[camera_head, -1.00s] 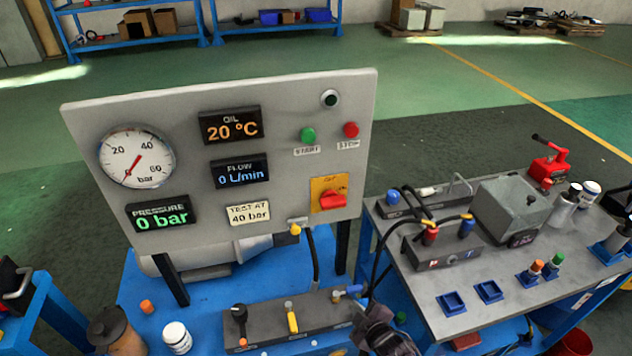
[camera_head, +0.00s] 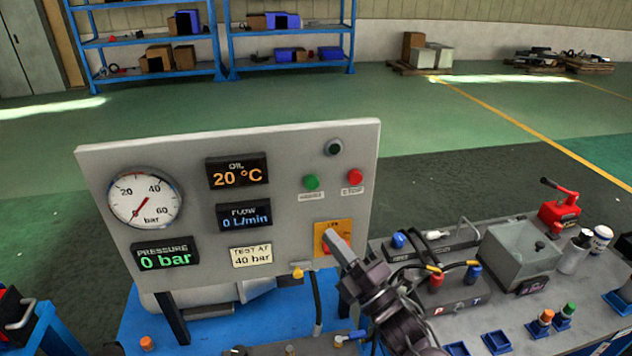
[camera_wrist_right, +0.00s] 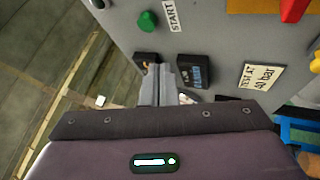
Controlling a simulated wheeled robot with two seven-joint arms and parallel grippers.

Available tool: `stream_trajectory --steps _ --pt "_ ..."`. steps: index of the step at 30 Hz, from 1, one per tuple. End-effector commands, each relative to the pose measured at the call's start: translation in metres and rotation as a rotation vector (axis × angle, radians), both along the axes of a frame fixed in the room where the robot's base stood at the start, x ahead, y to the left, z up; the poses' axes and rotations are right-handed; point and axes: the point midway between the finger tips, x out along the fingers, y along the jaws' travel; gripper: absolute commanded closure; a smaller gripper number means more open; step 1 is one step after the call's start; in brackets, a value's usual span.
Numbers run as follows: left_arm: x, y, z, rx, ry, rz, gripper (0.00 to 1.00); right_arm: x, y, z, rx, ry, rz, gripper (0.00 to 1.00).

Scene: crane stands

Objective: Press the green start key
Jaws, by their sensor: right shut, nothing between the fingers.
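The green start key (camera_head: 311,182) is a round button on the upper right of the grey panel (camera_head: 120,235), above its START label and left of the red stop button (camera_head: 354,176). It also shows in the right wrist view (camera_wrist_right: 148,20), near the top. My right gripper (camera_head: 332,238) is shut and empty. In the head view its tip is below and slightly right of the green key, over the orange switch plate, apart from the key. In the wrist view the closed fingers (camera_wrist_right: 160,72) point toward the panel. My left gripper is not in view.
The red rotary switch on its orange plate (camera_head: 321,228) is partly hidden behind my right gripper. A workbench (camera_head: 590,290) with hoses, fittings and a metal box stands at the right. Open floor lies behind the panel.

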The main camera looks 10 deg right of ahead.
Motion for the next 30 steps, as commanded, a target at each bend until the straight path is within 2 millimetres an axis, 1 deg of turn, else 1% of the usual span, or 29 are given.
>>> stream_trajectory --steps 1,3,6,9,13,23,26,30 --pt "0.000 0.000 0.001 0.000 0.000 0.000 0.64 -0.005 0.005 0.016 -0.013 -0.047 0.011 1.00" --pt "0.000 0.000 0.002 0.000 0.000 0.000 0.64 -0.012 0.009 0.031 -0.028 -0.098 0.020 1.00" --pt "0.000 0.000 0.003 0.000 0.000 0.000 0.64 -0.020 0.014 0.047 -0.041 -0.154 0.028 1.00" --pt "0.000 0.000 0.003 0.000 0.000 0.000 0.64 -0.025 0.017 0.056 -0.047 -0.184 0.034 1.00" --pt "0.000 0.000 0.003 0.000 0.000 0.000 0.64 -0.026 0.018 0.059 -0.051 -0.197 0.035 1.00" --pt "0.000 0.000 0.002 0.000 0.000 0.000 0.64 -0.024 0.017 0.059 -0.050 -0.195 0.034 1.00" --pt "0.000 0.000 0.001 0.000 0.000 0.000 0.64 -0.018 0.017 0.058 -0.050 -0.195 0.034 1.00" --pt "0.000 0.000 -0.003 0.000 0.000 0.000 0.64 -0.002 0.017 0.058 -0.051 -0.197 0.033 1.00"
